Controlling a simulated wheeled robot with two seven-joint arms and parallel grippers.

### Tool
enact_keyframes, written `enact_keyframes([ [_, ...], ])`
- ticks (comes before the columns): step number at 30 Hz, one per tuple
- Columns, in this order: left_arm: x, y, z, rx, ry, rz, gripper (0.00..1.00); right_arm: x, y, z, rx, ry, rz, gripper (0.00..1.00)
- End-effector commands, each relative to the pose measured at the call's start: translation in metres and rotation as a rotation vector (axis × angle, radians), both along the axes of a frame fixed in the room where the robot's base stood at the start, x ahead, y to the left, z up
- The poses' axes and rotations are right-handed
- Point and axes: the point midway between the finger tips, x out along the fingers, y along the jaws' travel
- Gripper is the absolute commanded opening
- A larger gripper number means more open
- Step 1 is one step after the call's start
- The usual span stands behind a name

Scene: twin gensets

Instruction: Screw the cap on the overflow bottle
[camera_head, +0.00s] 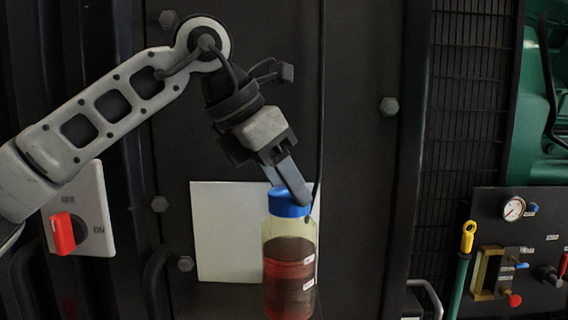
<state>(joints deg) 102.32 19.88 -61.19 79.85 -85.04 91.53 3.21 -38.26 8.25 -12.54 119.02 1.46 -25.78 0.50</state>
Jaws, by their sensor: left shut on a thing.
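The overflow bottle (290,262) stands upright at the lower middle of the head view. It is clear and yellowish, with dark red liquid in its lower part and small white labels on its right side. Its base is cut off by the frame's lower edge. The blue cap (287,207) is at the bottle's mouth; I cannot tell how far it is threaded. My left gripper (295,190) comes down from the upper left and is shut on the cap, its fingers covering part of the cap's top. My right gripper is not in view.
A white panel (222,235) is behind the bottle. A rotary switch with a red handle (64,232) is at the left. A gauge panel (530,225) with valves is at the right, beside a yellow-handled tool (468,237). Bolts stud the dark wall (360,180).

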Motion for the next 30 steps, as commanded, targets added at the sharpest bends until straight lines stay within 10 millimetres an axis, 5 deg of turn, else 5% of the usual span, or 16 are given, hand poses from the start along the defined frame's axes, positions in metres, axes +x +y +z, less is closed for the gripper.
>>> enact_keyframes([
  [7,-0.001,-0.001,0.000,-0.002,-0.001,-0.037,0.26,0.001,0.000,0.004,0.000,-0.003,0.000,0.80],
  [8,-0.001,-0.001,0.000,-0.002,-0.001,-0.037,0.59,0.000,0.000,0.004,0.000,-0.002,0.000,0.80],
  [10,-0.001,-0.001,0.000,-0.001,-0.002,-0.036,0.76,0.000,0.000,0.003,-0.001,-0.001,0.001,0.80],
  [22,-0.001,-0.001,0.000,0.000,-0.001,-0.033,0.76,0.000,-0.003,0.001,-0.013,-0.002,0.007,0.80],
  [24,-0.001,0.000,0.000,-0.001,-0.001,-0.032,0.76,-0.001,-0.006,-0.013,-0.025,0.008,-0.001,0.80],
  [30,-0.011,0.021,0.039,-0.003,-0.004,-0.029,0.76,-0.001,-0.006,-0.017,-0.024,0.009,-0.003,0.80],
])
